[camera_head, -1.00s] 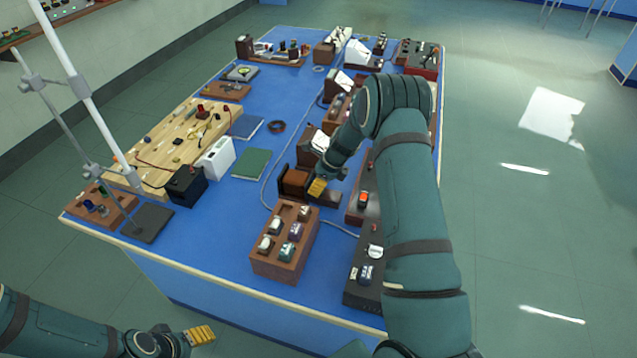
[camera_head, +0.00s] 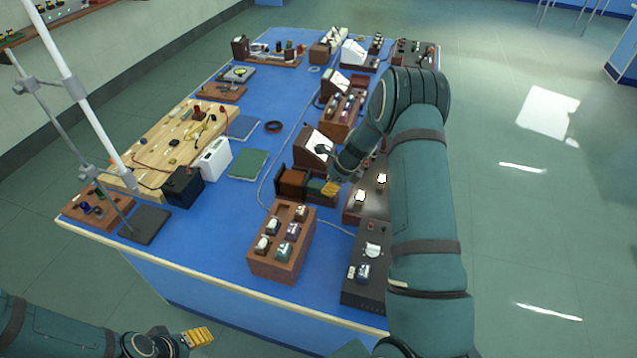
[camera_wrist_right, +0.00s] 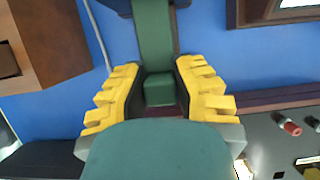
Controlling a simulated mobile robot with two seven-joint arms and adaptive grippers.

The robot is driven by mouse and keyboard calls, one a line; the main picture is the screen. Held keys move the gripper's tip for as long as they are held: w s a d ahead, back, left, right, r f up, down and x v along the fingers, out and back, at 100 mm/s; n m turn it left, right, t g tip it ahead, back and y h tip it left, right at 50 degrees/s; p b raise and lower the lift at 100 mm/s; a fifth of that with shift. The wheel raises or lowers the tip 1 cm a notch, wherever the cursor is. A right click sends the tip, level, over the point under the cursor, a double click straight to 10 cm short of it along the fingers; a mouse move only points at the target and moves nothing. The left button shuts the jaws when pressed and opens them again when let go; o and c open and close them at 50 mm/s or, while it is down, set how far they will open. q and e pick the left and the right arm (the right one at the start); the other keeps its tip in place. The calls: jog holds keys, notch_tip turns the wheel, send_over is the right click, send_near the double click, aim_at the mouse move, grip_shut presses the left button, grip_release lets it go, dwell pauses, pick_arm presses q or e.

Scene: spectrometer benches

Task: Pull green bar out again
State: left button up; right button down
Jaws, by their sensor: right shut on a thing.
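The green bar (camera_head: 316,187) shows in the head view as a short green length between a brown wooden block (camera_head: 291,182) and my right gripper (camera_head: 331,187). In the right wrist view the green bar (camera_wrist_right: 153,35) runs from the top edge down between the yellow fingers. My right gripper (camera_wrist_right: 160,92) is shut on its near end. The bar's far end is hidden at the brown block. My left gripper (camera_head: 199,336) is off the table at the bottom left, with its yellow fingers close together; whether they are shut is unclear.
A wooden box with several knobs (camera_head: 274,263) stands in front of the brown block. A dark control box (camera_head: 363,295) and a panel with bright lit spots (camera_head: 352,215) lie to the right. A sloped-face meter (camera_head: 316,146) stands behind. Blue tabletop is free left of the block.

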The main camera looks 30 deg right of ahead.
jog(key=shift+s+d+f, duration=0.15)
jog(key=shift+s+f, duration=0.05)
jog(key=shift+s, duration=0.1)
jog(key=c, duration=0.7)
grip_release()
jog(key=shift+c, duration=0.2)
jog(key=shift+w, duration=0.1)
jog(key=shift+r, duration=0.1)
jog(key=shift+r, duration=0.1)
jog(key=shift+r, duration=0.3)
jog(key=v, duration=1.1)
